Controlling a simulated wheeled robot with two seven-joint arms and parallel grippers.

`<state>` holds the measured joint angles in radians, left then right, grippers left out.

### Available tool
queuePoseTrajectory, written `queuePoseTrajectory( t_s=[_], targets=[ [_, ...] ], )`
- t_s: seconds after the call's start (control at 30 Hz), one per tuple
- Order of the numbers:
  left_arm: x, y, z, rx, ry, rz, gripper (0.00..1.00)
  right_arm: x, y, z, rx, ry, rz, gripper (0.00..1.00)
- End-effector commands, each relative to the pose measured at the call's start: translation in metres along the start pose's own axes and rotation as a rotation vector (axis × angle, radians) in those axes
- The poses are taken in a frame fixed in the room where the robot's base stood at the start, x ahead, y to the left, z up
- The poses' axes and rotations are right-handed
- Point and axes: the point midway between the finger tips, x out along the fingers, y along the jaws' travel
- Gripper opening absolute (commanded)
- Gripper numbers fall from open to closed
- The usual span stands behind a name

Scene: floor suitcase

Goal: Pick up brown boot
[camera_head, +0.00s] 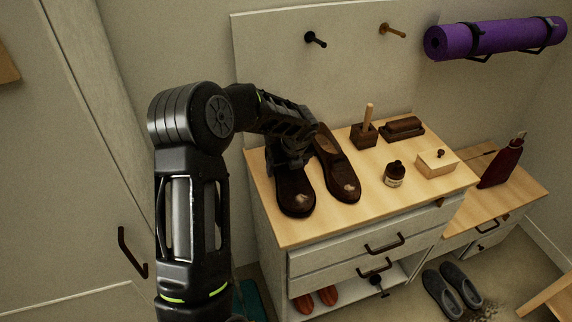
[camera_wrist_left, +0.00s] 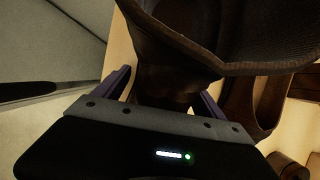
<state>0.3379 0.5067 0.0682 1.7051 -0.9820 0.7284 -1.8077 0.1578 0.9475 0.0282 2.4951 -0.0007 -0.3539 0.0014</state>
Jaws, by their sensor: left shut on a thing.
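Two dark brown boots stand side by side on the left part of the wooden cabinet top (camera_head: 390,216). My left gripper (camera_head: 290,160) is at the left boot (camera_head: 296,192), over its rear part, and is shut on it. In the left wrist view this brown boot (camera_wrist_left: 180,85) sits between the two fingers of the gripper (camera_wrist_left: 165,88), with its dark opening filling the upper part. The right boot (camera_head: 338,172) stands close beside it, and also shows in the left wrist view (camera_wrist_left: 245,105). I cannot tell whether the held boot touches the top. My right gripper is not in view.
A red bottle (camera_head: 503,162) stands on the lower bench. Grey slippers (camera_head: 452,288) lie on the floor.

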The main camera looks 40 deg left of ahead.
Motion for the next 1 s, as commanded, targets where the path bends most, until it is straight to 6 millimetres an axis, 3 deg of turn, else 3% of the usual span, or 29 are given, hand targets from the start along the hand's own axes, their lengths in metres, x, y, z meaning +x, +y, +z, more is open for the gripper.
queuePoseTrajectory(
  t_s=[0.63,1.0],
  targets=[
    [-0.0002,-0.0005,0.0001,0.0,0.0,-0.001,0.08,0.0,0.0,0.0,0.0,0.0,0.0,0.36],
    [-0.008,-0.001,0.0048,-0.001,-0.005,-0.003,0.08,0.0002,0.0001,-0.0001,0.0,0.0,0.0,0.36]
  ],
)
